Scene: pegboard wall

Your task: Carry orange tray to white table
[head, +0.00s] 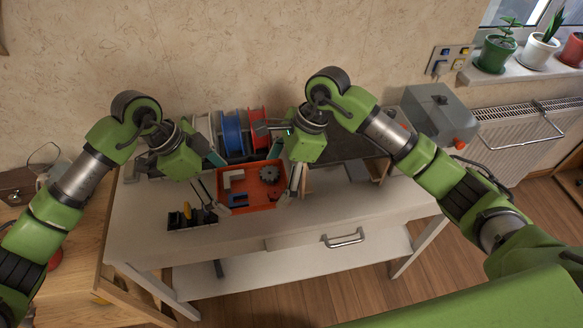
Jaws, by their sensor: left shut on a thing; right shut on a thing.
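The orange tray (259,192) is in the middle of the head view, over the top of the white table (345,208). I cannot tell whether it touches the table top. It holds a white angled piece, a dark gear and a blue piece. My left gripper (217,200) is shut on the tray's left side. My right gripper (291,190) is shut on its right side. The fingers hide parts of both side rims.
A black holder (192,218) with small tools stands left of the tray. Several coloured spools (232,132) stand behind it. A grey box (438,113) is at the back right. The table top's front right is clear. A wooden bench (75,255) is at left.

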